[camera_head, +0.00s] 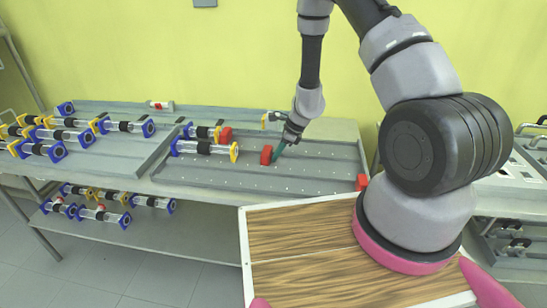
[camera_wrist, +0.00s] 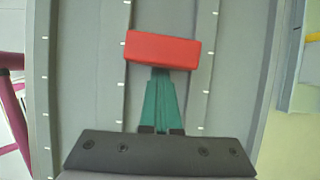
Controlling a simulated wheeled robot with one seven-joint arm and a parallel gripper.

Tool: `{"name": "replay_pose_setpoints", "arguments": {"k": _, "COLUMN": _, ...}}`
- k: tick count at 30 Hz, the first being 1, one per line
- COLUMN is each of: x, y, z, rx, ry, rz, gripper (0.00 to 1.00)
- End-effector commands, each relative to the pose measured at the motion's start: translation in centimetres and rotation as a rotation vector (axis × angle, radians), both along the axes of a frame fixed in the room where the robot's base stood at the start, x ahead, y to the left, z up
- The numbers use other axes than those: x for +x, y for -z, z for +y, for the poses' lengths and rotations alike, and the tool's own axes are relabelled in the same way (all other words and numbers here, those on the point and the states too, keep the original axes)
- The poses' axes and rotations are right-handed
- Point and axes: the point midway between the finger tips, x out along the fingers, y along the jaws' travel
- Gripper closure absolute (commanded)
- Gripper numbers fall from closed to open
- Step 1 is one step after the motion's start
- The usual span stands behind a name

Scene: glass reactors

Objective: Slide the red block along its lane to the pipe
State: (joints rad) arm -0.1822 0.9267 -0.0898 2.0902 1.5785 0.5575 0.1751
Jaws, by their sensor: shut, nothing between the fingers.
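A red block (camera_head: 266,155) stands on the grey tray with rows of white marks. It fills the upper middle of the wrist view (camera_wrist: 163,49), slightly tilted across its lane (camera_wrist: 165,15). My gripper (camera_head: 275,158) has green fingers (camera_wrist: 160,76) that are shut and empty. Their tips are right at the block's near long side, touching or almost touching. In the head view the fingers are on the block's right. A glass pipe (camera_head: 203,148) with a black band and yellow and blue ends lies to the block's left, with a gap between them.
Another red block (camera_head: 226,134) stands behind, by a second pipe (camera_head: 200,132). A third red block (camera_head: 362,182) is at the tray's right. Several glass reactors lie on the left tray and lower shelf. A raised wall (camera_wrist: 40,90) borders the tray.

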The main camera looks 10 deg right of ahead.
Motion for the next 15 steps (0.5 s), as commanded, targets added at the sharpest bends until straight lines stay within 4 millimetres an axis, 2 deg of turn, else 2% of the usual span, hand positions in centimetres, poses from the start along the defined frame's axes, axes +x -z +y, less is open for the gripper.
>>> {"name": "replay_pose_setpoints", "arguments": {"k": 1, "x": 0.1, "y": -0.1, "z": 0.6, "rx": 0.008, "ry": -0.004, "rz": -0.002, "gripper": 1.0}}
{"name": "replay_pose_setpoints", "arguments": {"k": 15, "x": 0.5, "y": -0.1, "z": 2.0, "rx": 0.008, "ry": -0.005, "rz": -0.001, "gripper": 1.0}}
